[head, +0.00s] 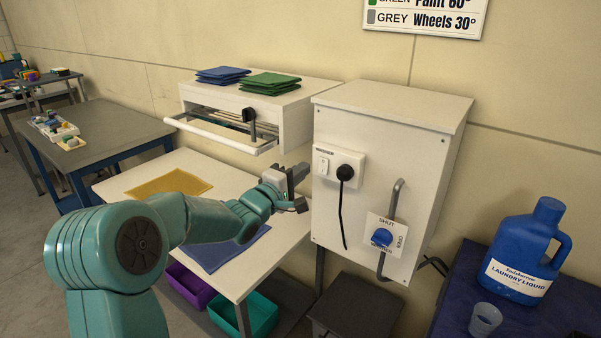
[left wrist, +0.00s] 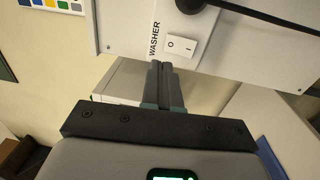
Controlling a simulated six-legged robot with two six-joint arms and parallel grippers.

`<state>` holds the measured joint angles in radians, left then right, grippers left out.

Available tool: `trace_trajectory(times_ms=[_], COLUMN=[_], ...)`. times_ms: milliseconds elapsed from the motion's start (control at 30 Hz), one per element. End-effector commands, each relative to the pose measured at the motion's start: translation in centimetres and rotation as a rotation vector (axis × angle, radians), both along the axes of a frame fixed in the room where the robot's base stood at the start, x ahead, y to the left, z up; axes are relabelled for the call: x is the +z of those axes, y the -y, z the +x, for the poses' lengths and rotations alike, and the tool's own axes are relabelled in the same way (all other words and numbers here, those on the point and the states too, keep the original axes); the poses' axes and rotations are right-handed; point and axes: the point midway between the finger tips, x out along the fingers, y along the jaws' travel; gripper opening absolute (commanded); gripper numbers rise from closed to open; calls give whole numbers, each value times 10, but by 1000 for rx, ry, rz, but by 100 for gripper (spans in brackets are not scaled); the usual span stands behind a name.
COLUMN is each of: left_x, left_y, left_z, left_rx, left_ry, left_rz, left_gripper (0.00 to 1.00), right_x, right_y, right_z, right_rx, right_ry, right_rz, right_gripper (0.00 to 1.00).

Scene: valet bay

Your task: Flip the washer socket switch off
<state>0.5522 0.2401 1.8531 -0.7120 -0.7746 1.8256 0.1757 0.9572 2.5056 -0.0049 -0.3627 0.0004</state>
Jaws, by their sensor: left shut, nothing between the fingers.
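The washer socket (head: 337,167) is a white plate on the front of a white cabinet. Its rocker switch (head: 323,166) sits left of a black plug (head: 346,172) with a hanging cord. In the left wrist view the switch (left wrist: 180,47) shows "O" and "I" marks beside the word WASHER. Which side is pressed in, I cannot tell. My left gripper (head: 303,171) is shut and empty, just left of the socket. In the left wrist view its fingertips (left wrist: 160,66) point at the switch's lower edge, seemingly a little apart from it. My right gripper is not in view.
A blue valve knob (head: 381,237) and a grey pipe (head: 392,205) are on the cabinet, right of the socket. A white shelf box (head: 295,110) with folded cloths stands behind my gripper. A blue laundry jug (head: 524,250) stands at the right.

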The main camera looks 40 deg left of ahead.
Motion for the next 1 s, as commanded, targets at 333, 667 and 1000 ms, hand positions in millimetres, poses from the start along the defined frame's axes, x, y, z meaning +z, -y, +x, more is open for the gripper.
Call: trace_trajectory(times_ms=[333,667,1000], left_x=[6,9,9], left_y=[7,10,9], left_z=[-57,-85,-87], left_rx=[2,0,-1], left_ry=[1,-1,-1], left_rz=[2,-1,0], left_gripper=[0,0,0], right_x=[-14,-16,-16], right_y=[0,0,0], right_z=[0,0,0], right_rx=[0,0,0], right_ry=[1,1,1], right_rz=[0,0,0], right_gripper=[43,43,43])
